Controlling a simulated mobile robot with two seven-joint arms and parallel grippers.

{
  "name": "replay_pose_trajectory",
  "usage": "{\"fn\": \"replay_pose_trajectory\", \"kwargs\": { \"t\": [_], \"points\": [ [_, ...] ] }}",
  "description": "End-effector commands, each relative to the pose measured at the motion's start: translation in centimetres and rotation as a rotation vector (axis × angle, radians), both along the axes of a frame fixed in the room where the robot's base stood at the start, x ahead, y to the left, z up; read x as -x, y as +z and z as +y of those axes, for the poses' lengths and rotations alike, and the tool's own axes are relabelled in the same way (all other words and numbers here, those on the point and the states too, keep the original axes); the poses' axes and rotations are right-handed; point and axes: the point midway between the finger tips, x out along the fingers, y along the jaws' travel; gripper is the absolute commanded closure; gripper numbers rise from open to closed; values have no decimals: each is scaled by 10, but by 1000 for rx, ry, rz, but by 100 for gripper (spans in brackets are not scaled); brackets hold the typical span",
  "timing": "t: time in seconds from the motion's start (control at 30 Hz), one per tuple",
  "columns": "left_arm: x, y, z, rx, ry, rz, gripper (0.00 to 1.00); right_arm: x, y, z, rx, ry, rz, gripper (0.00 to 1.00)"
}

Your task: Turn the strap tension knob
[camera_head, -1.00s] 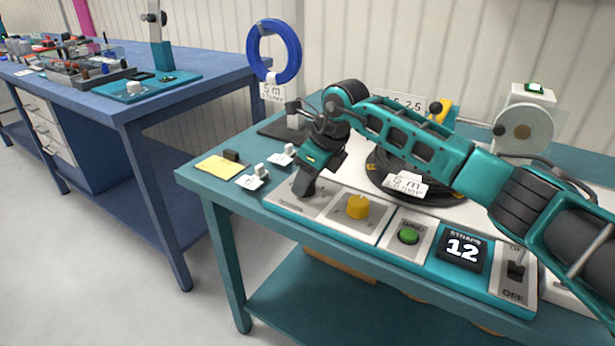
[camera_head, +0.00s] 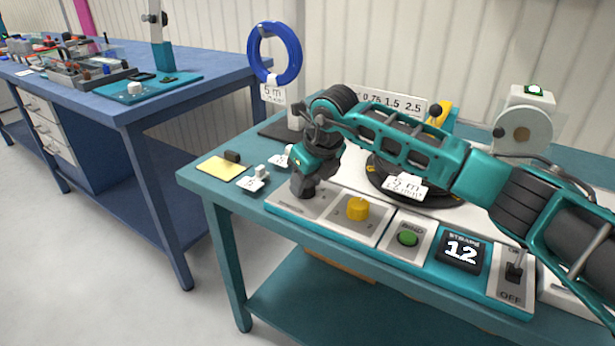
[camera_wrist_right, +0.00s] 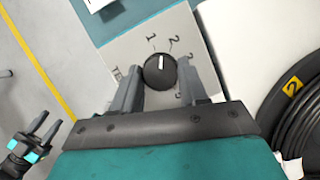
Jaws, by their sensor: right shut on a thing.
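The tension knob (camera_wrist_right: 160,72) is round and black with a white pointer line, on a pale panel (camera_wrist_right: 128,50) printed with numbers. In the right wrist view the line points between the 1 and the 2. My right gripper (camera_wrist_right: 163,85) has a finger on each side of the knob and is shut on it. In the head view my right gripper (camera_head: 303,190) points down at the panel's left end and hides the knob. My left gripper (camera_wrist_right: 50,122) shows at the lower left of the right wrist view, fingers apart and empty, away from the panel.
A yellow knob (camera_head: 356,208), a green button (camera_head: 408,238), a display reading 12 (camera_head: 462,250) and a switch (camera_head: 515,268) sit along the console to the right. A black cable reel (camera_head: 385,178) lies behind. A yellow note (camera_head: 220,168) lies left.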

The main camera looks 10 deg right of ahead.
Motion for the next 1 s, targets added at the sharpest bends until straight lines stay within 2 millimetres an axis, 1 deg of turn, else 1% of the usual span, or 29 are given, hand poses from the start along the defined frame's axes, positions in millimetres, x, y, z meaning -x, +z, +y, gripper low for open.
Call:
{"fn": "replay_pose_trajectory", "kwargs": {
  "t": [0.27,0.7,1.0],
  "points": [
    [0,1,0,2,1,0,57,0,0,2,3,-262,-3,88],
    [2,-8,1,-5,-4,4,57,-1,0,5,3,-678,-4,88],
    [2,-13,2,-8,-6,4,57,-1,0,6,3,-905,-2,88]
  ]
}}
